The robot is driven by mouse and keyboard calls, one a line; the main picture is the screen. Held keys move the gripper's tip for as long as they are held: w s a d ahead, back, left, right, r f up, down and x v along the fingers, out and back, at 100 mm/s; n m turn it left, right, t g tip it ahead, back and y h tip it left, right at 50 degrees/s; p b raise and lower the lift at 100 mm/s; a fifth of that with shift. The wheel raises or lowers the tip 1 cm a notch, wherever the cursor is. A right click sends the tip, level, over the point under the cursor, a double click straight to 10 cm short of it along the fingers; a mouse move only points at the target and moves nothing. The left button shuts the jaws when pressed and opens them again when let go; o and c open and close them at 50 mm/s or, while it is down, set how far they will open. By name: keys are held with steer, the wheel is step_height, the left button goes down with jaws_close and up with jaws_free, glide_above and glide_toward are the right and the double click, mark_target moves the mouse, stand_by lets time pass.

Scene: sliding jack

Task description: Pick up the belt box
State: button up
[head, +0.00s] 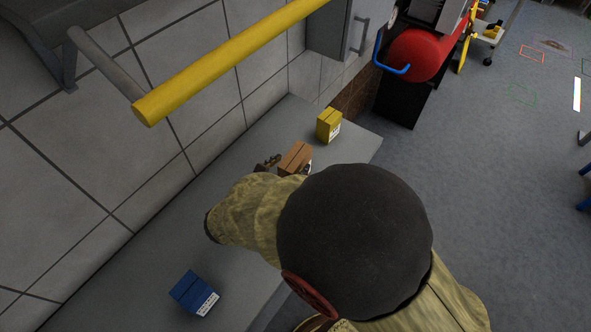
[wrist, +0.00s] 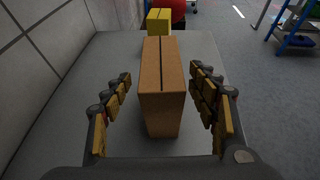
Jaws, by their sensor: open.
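A brown cardboard box (head: 295,158) stands on the grey bench; it also shows upright and large in the wrist view (wrist: 162,100). My gripper (wrist: 160,76) is open, with one finger on each side of the brown box. A gap shows between each finger and the box's sides. In the head view my arm hides the near part of the brown box and most of the gripper. A yellow box (head: 329,124) stands beyond it, and a blue box (head: 194,294) lies nearer the bottom left. No readable label shows which one is the belt box.
The grey bench (head: 160,245) runs along a tiled wall (head: 190,90) on the left. A yellow rail (head: 230,62) crosses above it. A red tank (head: 420,54) stands past the bench's far end. Open floor lies to the right.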

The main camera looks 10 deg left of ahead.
steer(key=b+x, duration=0.1)
steer(key=x, duration=0.2)
steer(key=shift+w+d, duration=0.2)
steer(key=shift+w, duration=0.05)
steer(key=shift+r, duration=0.1)
steer(key=shift+c, duration=1.1)
steer(key=c, duration=1.3)
